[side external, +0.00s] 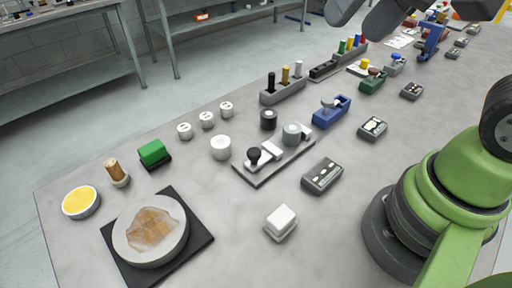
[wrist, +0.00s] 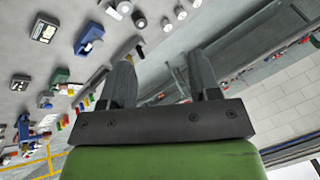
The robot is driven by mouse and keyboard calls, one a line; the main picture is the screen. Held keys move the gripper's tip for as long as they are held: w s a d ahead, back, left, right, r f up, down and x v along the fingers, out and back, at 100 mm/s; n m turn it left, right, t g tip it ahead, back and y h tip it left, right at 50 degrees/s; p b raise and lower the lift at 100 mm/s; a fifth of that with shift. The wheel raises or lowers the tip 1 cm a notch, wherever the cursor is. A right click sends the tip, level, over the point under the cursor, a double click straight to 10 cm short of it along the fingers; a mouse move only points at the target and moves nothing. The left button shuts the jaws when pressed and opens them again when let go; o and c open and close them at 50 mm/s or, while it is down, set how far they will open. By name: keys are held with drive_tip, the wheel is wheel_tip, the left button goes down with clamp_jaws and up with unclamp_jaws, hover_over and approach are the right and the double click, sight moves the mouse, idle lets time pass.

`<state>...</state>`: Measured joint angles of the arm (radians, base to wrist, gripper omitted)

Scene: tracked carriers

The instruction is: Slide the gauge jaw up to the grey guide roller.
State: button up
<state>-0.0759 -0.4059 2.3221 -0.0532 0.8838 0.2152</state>
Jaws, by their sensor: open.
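The gauge (side external: 262,178) is a low grey plate on the table in the side view. Its jaw (side external: 271,151) is a pale sliding block with a black knob (side external: 254,154) at its near left end. The grey guide roller (side external: 292,134) is an upright grey cylinder at the plate's far right end. Any gap between jaw and roller is too small to judge. My gripper (wrist: 160,60) is open and empty in the wrist view. In the side view its dark fingers (side external: 368,14) are at the top edge, high above the table and well away from the gauge.
A black roller (side external: 268,120) and a white roller (side external: 221,148) stand close beside the gauge. A peg block (side external: 283,92) and a blue fixture (side external: 332,112) are beyond it. A grey switch box (side external: 322,176) lies to its right.

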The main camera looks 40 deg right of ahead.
drive_tip(key=w+a+f+m+g, duration=0.2)
drive_tip(key=w+a+f+g, duration=0.1)
drive_tip(key=w+f, duration=0.3)
drive_tip(key=m+g+h, duration=0.2)
approach(254, 151)
wheel_tip(254, 151, down, 9)
drive_tip(key=shift+d+f, duration=0.1)
drive_tip(key=shift+f, duration=0.05)
